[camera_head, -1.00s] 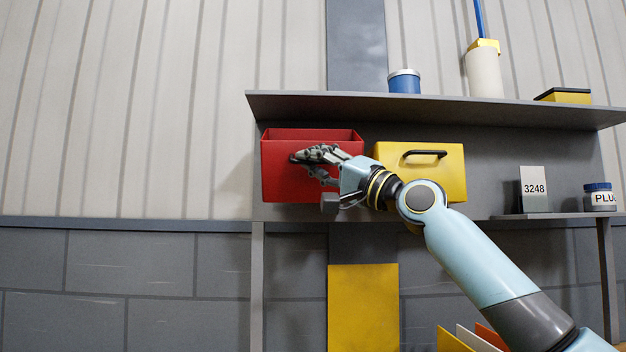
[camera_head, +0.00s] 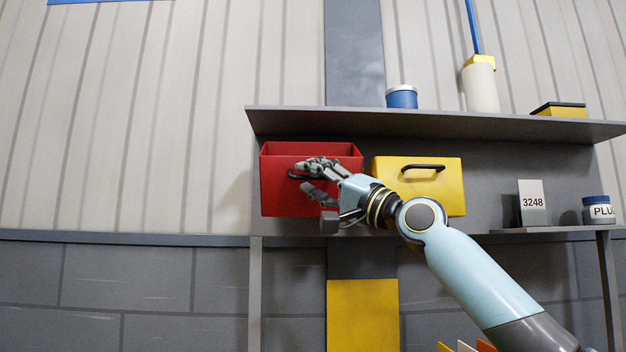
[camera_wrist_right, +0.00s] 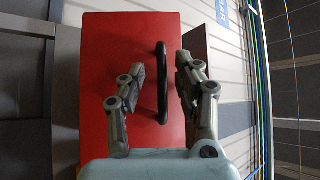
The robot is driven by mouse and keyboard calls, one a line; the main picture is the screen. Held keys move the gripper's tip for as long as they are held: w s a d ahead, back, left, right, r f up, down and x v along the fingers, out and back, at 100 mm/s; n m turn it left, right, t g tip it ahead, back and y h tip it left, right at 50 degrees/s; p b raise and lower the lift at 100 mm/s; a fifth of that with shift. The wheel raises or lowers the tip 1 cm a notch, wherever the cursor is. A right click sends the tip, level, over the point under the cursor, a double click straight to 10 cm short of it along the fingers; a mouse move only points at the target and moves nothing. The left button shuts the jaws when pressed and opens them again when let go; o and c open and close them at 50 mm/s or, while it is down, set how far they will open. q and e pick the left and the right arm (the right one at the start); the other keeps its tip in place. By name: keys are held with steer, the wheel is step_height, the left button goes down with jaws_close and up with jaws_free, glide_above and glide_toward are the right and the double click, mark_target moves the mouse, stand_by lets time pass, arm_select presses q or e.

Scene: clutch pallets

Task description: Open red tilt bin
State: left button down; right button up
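The red tilt bin (camera_head: 280,195) hangs under the shelf at the left, with its top leaning out and part of its inside showing above the front. It also fills much of the right wrist view (camera_wrist_right: 110,50). Its dark handle (camera_wrist_right: 162,85) stands between the fingers of my right gripper (camera_head: 304,177), with a gap on each side in the wrist view. My right gripper is open at the bin's front and hides part of it in the head view. My left gripper is not in view.
A yellow bin (camera_head: 440,190) with a black handle sits directly right of the red one, close behind my right wrist. The shelf (camera_head: 400,122) runs above both bins. A 3248 card (camera_head: 532,200) and a labelled jar (camera_head: 598,211) stand further right.

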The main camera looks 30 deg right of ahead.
steer(key=v, duration=0.7)
steer(key=shift+s, duration=0.25)
steer(key=shift+f, duration=0.1)
